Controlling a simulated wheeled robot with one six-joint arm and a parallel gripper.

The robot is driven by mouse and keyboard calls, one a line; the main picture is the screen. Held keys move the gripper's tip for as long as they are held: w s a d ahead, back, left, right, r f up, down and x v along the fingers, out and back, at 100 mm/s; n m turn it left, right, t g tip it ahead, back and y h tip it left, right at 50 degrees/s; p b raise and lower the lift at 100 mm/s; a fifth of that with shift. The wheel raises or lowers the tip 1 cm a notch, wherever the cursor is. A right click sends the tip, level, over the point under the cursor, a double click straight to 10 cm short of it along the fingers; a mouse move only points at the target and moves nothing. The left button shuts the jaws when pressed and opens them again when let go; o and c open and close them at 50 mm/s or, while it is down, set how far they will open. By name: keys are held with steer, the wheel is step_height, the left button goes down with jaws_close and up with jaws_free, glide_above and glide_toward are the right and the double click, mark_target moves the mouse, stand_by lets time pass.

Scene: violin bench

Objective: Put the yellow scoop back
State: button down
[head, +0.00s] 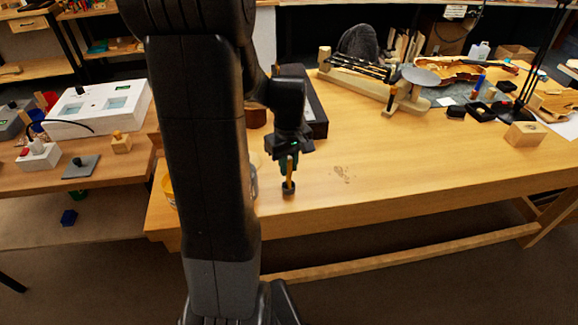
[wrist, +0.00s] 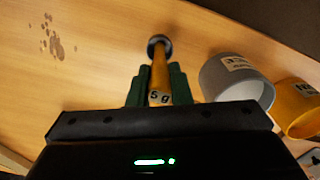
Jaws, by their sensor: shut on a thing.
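My gripper (head: 288,158) is shut on the yellow scoop (head: 290,180), over the near left part of the wooden bench. In the wrist view the yellow handle (wrist: 159,75), marked "5 g", lies between the two green fingers (wrist: 155,88), with a dark round end beyond them. The scoop points downward; I cannot tell whether its end touches the bench. A grey cup (wrist: 238,84) and a yellow cup (wrist: 292,112), both labelled, stand to the right in the wrist view. In the head view my arm largely hides them; a sliver of the yellow cup (head: 168,191) shows.
The wooden bench (head: 400,160) is clear right of my gripper, apart from some brown stains (head: 341,173). A long dark case (head: 313,105) lies behind my gripper. Farther back are a wooden rack, violin parts and small items. A side table (head: 35,175) on the left holds a white box (head: 98,108).

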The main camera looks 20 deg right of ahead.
steer(key=shift+f, duration=0.3)
steer(key=shift+f, duration=0.2)
steer(key=c, duration=1.3)
jaws_free()
step_height(320, 180, up, 12)
steer(key=shift+r+p, duration=0.25)
steer(key=shift+p, duration=0.15)
